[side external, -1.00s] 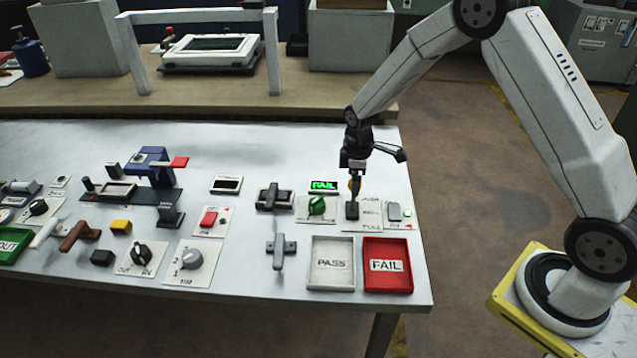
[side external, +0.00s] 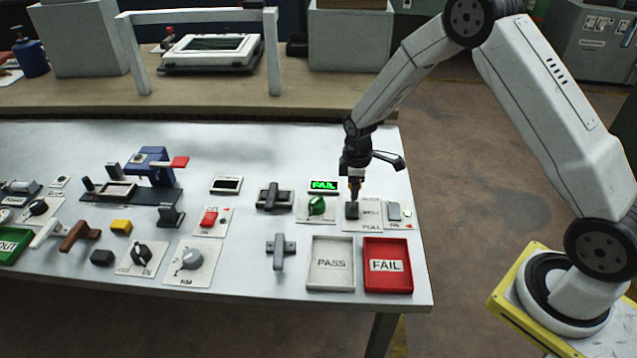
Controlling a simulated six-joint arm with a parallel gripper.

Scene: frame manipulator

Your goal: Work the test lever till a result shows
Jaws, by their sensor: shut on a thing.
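The test lever (side external: 352,210) has a dark base on a white plate (side external: 371,226) marked with PULL and smaller words. My gripper (side external: 355,190) points down over it and is shut on the lever's upper end, which the fingers mostly hide.
A green knob (side external: 316,205) stands close to the left, and a grey switch (side external: 394,212) close to the right. A white PASS tray (side external: 331,286) and a red FAIL tray (side external: 388,286) lie in front. Other controls fill the table's left part.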

